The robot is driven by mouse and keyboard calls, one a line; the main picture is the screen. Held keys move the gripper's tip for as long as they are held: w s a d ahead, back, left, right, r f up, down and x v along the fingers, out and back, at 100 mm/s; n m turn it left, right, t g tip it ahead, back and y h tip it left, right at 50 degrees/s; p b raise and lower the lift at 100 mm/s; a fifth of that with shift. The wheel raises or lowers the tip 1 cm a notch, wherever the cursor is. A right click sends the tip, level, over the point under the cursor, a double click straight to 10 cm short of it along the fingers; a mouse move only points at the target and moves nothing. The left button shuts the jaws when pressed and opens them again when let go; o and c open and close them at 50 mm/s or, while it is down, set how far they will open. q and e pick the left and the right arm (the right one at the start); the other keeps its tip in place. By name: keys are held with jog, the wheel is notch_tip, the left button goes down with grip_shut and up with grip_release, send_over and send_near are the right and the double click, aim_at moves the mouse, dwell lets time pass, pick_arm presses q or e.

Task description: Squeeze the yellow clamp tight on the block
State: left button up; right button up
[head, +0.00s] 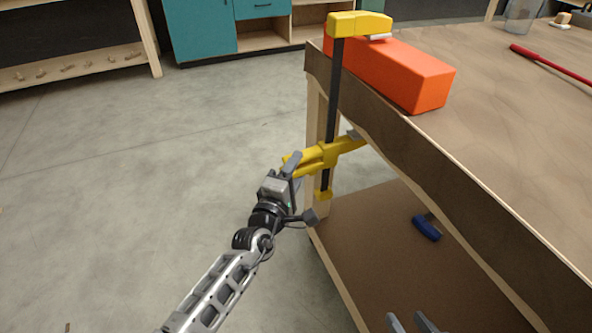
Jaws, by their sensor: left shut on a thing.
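The yellow clamp (358,24) stands upright at the workbench edge, with a black bar. Its fixed yellow head reaches over the orange block (405,76), and a grey pad shows at the block's top. Whether that pad touches the block I cannot tell. The lower yellow jaw and handle (330,156) sit on the bar below the bench top, partly hidden by the edge. My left gripper (291,166) is shut on the clamp's yellow handle. My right gripper (412,322) shows only its grey fingertips at the bottom edge, apart and with nothing seen between them.
The wooden workbench (500,100) fills the right side, with a lower shelf (385,255) holding a blue-handled tool (427,227). A red bar (550,62) and a glass jar (522,14) are on top. Teal cabinets (205,30) stand behind. The floor at left is clear.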

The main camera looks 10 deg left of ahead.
jog(key=shift+r, duration=0.3)
